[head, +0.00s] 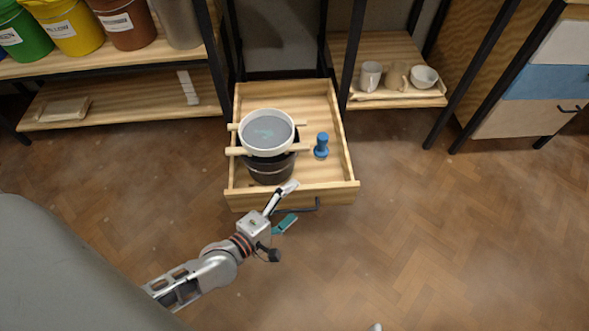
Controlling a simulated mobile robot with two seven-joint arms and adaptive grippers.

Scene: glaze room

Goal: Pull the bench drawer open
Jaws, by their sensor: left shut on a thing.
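The bench drawer (338,185) is a light wooden box. It stands pulled out over the floor with its inside in view. Its dark bar handle (309,208) is on the front panel. My left gripper (287,207) is at the left part of the handle, one finger above it and the teal-padded finger below, shut on it. The fingers partly hide the handle. In the drawer are a dark bucket (271,170), a white-rimmed sieve (266,131) resting on wooden sticks above it, and a blue tool (321,146).
Left shelves hold green (24,37), yellow (72,26) and brown (126,22) buckets. A right low shelf holds a tray (398,97) with cups and a bowl (424,77). A cabinet (535,85) stands at the far right. The floor before the drawer is clear.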

